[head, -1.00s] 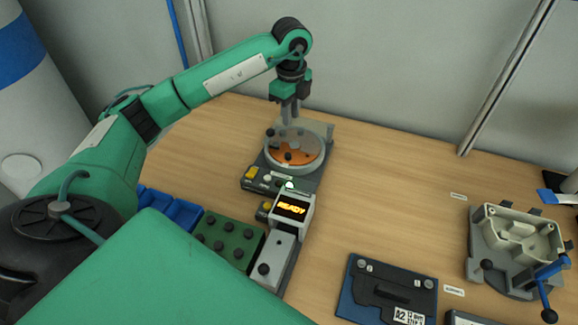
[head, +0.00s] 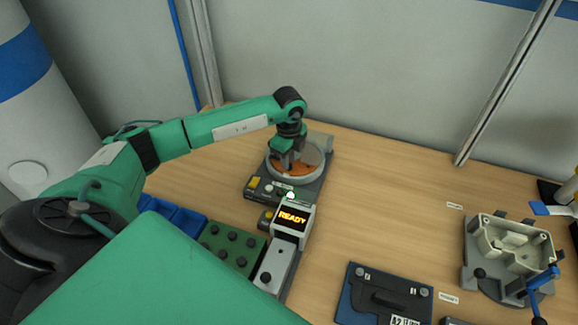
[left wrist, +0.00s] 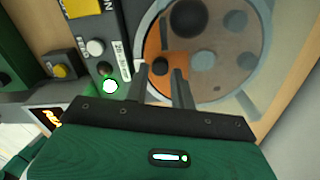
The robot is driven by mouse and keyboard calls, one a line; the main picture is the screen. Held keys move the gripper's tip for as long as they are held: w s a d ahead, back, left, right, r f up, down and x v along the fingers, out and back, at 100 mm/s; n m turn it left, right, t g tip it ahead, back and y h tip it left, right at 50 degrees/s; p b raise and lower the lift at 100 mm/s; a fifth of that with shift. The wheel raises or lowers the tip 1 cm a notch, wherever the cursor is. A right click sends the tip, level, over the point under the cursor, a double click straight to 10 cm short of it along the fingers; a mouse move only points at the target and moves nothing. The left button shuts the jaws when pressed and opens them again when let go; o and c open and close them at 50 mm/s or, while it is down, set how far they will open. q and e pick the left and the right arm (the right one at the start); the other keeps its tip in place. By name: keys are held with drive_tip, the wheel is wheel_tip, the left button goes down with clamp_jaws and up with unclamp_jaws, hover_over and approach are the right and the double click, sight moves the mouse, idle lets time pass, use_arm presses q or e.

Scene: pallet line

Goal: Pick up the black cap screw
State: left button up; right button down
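A round feeder dish (head: 322,160) with a grey rim and a clear cover stands at the back of the bench; one sector shows orange. In the left wrist view a small dark round piece, apparently the black cap screw (left wrist: 160,68), lies on the orange sector (left wrist: 152,48). My left gripper (head: 290,164) points down at the dish. In the left wrist view its fingers (left wrist: 160,76) are apart, with the dark piece between or just beyond their tips; contact cannot be seen. In the head view the gripper hides the screw. My right gripper is not in view.
A display reading READY (head: 293,218) and a lit green lamp (head: 290,195) stand in front of the dish. A green block with black knobs (head: 230,246) and blue bins (head: 178,214) lie to the left. A grey fixture (head: 512,250) stands at the right.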

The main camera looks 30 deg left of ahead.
use_arm(q)
drive_tip(key=shift+f, duration=0.85)
clamp_jaws()
drive_tip(key=shift+r, duration=0.1)
